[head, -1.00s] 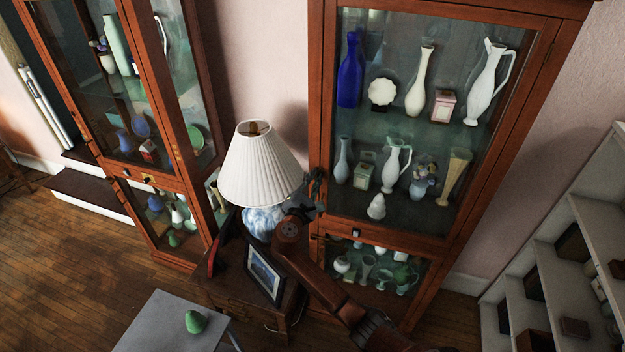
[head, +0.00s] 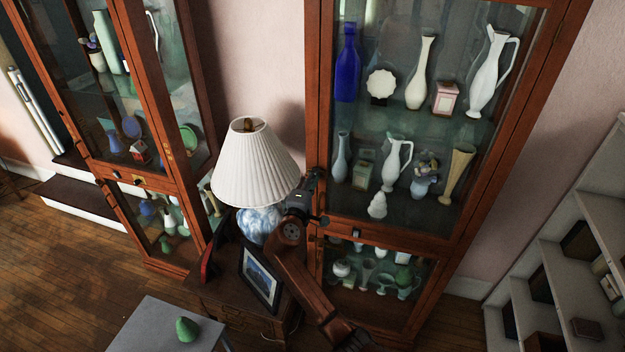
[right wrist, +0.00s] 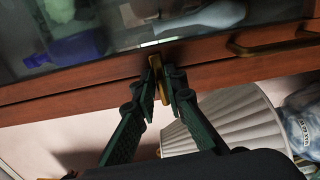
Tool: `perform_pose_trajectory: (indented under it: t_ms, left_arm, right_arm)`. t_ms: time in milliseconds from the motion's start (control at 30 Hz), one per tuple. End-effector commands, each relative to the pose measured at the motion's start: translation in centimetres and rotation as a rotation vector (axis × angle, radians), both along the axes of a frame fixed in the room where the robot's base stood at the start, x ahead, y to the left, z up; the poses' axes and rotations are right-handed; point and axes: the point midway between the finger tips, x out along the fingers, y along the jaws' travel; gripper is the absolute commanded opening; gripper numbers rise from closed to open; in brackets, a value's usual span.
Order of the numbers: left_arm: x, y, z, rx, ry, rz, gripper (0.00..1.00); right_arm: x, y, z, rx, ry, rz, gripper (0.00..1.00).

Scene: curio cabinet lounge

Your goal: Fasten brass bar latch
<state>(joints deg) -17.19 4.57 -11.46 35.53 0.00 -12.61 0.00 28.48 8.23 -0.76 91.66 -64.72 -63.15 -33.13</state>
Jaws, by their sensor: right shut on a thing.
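The brass bar latch (right wrist: 157,72) shows in the right wrist view at the wooden edge of the glazed cabinet door. It lies between the two dark green fingers of my right gripper (right wrist: 164,88), which are shut on it. The bar runs across the door edge, and part of it is hidden by the fingers. In the head view my right gripper (head: 315,190) is at the left frame of the right-hand cabinet (head: 313,100), beside the lamp. The latch itself cannot be made out there. My left gripper is out of view.
A table lamp with a pleated white shade (head: 254,172) stands close beside my right wrist. A picture frame (head: 261,275) stands below it. A brass handle (right wrist: 272,42) is on the door edge. A grey table (head: 150,325) is at the front.

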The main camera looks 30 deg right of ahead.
Motion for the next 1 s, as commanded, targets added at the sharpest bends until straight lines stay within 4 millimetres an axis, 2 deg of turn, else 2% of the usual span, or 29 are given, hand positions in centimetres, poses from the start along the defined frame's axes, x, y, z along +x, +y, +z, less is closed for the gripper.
perform_pose_trajectory:
  t_ms: [667,700,900,1000]
  left_arm:
    - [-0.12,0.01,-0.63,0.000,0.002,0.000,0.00]
    - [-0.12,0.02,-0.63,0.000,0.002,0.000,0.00]
    - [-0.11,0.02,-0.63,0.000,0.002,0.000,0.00]
    - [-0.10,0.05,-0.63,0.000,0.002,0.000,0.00]
  right_arm:
    - [0.11,0.33,-0.20,0.045,-0.049,0.006,0.00]
    - [0.11,0.33,-0.20,0.045,-0.049,0.006,0.12]
    - [0.03,0.12,-0.21,0.044,-0.049,0.003,0.25]
    - [0.00,0.03,-0.21,0.044,-0.048,0.001,0.25]
